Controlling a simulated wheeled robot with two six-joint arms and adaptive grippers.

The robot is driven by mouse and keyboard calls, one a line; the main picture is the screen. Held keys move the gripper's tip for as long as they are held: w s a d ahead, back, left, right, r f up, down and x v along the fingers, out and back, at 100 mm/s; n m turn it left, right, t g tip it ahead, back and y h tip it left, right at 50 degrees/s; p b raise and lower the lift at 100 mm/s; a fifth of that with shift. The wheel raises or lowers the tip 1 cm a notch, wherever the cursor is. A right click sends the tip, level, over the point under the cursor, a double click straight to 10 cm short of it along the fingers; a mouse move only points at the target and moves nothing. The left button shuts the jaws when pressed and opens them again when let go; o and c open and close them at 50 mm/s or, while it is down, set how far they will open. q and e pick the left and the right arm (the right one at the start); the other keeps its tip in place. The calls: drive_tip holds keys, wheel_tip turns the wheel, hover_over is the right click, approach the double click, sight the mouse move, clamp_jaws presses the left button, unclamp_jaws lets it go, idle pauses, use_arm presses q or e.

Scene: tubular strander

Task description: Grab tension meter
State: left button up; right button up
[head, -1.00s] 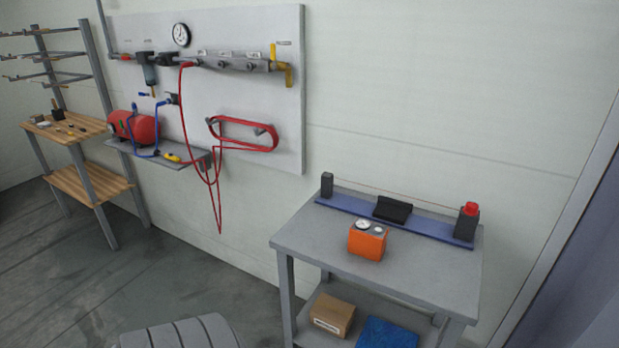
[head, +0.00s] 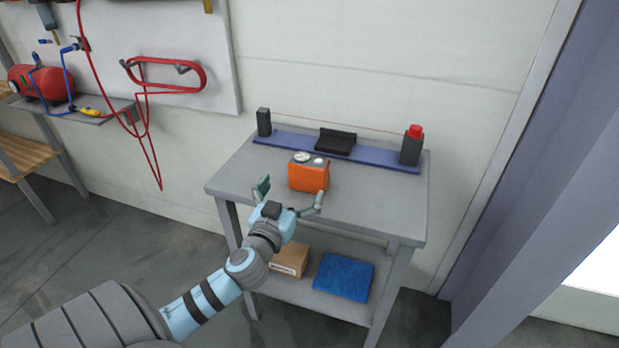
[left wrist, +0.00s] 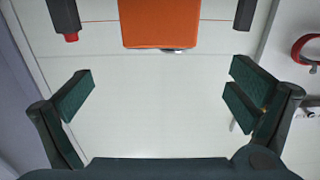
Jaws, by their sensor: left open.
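The tension meter looks like an orange box (head: 309,176) with round dials on top. It stands on the grey table (head: 375,213), in front of the blue rail. My left gripper (head: 291,193) is open and empty at the table's near edge, just in front of the orange box. In the left wrist view the orange box (left wrist: 161,24) shows at the top centre, beyond the fingers of my left gripper (left wrist: 160,95), with nothing between them. The view appears upside down there. My right gripper is not in view.
Behind the orange box a blue rail (head: 377,156) carries a black block (head: 336,141), a dark post (head: 264,122) and a dark post with a red knob (head: 412,146). A cardboard box (head: 290,261) and a blue item (head: 343,276) lie on the lower shelf.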

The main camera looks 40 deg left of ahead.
sight(305, 168)
use_arm(q)
drive_tip(key=x, duration=1.1)
drive_tip(key=shift+w+a+f+p, duration=0.1)
drive_tip(key=shift+w+f+p, duration=0.05)
drive_tip(key=shift+w+p, duration=0.25)
drive_tip(key=shift+s, duration=0.1)
drive_tip(key=c, duration=1.4)
